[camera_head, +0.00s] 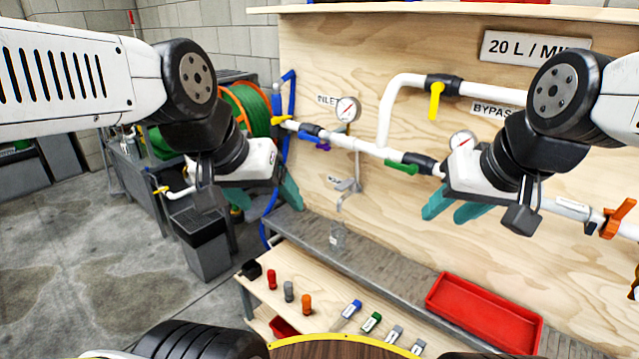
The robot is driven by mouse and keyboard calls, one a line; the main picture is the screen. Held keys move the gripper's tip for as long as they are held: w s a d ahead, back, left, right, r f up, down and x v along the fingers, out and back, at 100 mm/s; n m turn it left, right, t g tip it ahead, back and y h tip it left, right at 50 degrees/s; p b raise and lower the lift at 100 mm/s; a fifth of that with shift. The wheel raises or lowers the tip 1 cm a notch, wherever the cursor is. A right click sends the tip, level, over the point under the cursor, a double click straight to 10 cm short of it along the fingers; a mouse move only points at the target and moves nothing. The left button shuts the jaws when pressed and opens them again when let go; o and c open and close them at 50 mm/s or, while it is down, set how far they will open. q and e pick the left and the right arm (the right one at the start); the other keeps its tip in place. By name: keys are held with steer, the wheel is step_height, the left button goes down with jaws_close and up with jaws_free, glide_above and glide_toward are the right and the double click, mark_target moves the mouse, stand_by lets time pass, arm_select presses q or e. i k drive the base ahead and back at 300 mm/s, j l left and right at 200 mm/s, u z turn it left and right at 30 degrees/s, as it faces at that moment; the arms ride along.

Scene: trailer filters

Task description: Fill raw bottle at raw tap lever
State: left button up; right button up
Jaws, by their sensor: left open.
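A small clear bottle (338,238) stands upright on the grey metal ledge (388,265) at the foot of the plywood panel. The grey raw tap (346,190), with its small lever, sticks out of the panel above the bottle. Whether the bottle is right under the spout, and whether it holds water, I cannot tell. My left gripper (265,194) is open and empty, left of the tap and bottle. My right gripper (452,210) is to their right, in front of the panel, with its teal fingers apart and nothing between them. Neither gripper touches the bottle or tap.
White pipes with coloured valve levers, such as a green one (402,167), and gauges (347,109) cross the panel. A red tray (485,314) sits at the lower right. Several coloured small items, including a red one (271,279), stand on the wooden bench below. A green hose reel (246,110) is at left.

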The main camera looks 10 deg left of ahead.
mark_target(346, 184)
steer(key=i+j+u, duration=0.1)
steer(key=u, duration=0.35)
steer(key=i+u, duration=0.3)
steer(key=u, duration=0.15)
